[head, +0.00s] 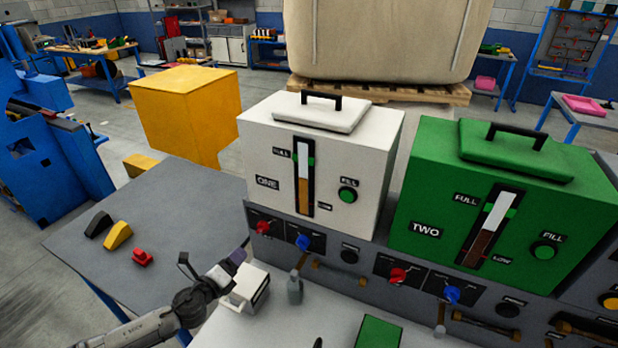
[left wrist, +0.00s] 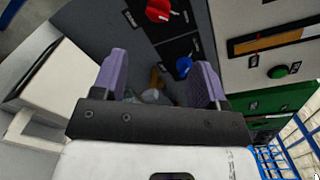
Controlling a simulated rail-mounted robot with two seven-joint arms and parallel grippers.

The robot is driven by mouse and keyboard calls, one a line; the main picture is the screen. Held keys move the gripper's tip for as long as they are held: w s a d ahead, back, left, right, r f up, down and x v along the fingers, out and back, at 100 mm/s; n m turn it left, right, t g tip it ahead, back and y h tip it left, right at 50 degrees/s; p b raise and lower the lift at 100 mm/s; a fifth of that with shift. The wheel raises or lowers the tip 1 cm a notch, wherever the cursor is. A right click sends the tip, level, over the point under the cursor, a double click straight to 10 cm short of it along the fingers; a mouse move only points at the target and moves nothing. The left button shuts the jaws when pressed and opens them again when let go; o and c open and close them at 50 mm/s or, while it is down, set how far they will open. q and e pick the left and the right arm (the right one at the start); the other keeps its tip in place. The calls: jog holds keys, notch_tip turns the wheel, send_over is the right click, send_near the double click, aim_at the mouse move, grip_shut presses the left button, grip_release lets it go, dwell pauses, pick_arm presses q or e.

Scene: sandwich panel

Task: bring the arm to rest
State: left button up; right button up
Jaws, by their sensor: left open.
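My left arm (head: 160,318) reaches in from the lower left of the head view. Its gripper (head: 212,264) is over the near table edge, in front of the panel below the white hopper ONE (head: 370,170). In the left wrist view the two purple fingers of the gripper (left wrist: 158,84) stand wide apart with nothing held between them. Beyond them are the panel's red knob (left wrist: 158,10) and blue knob (left wrist: 183,66). My right gripper does not show.
A white box-like item (head: 250,288) is close beside my left gripper. The green hopper TWO (head: 408,200) is farther right. Black, yellow and red pieces (head: 118,235) lie on the grey table (head: 185,215), otherwise largely clear.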

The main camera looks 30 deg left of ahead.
pick_arm(q)
jog(key=s+a+r+n+g+y, duration=0.35)
jog(key=n+y, duration=0.45)
jog(key=n, duration=0.6)
jog(key=s+d+f+n+g+h, duration=0.3)
jog(key=s+d+n, duration=0.1)
jog(key=s+d, duration=0.55)
jog(key=s+d+f+n+g+h, duration=0.3)
jog(key=s+d+g+h, duration=0.1)
jog(key=s+d, duration=0.5)
jog(key=s+d+f+n+g+h, duration=0.1)
jog(key=s+d+f, duration=0.2)
jog(key=s+f, duration=0.15)
jog(key=s+d+f+n+g, duration=0.1)
jog(key=s+d+f+g, duration=0.15)
jog(key=s, duration=0.35)
jog(key=w+r+p+v, duration=0.1)
jog(key=w+p+v, duration=0.2)
jog(key=p+v, duration=1.1)
jog(key=w+p+v, duration=0.3)
jog(key=p+v, duration=1.1)
jog(key=p, duration=0.1)
jog(key=shift+a+r+t, duration=0.4)
jog(key=shift+r, duration=0.05)
jog(key=shift+w, duration=0.1)
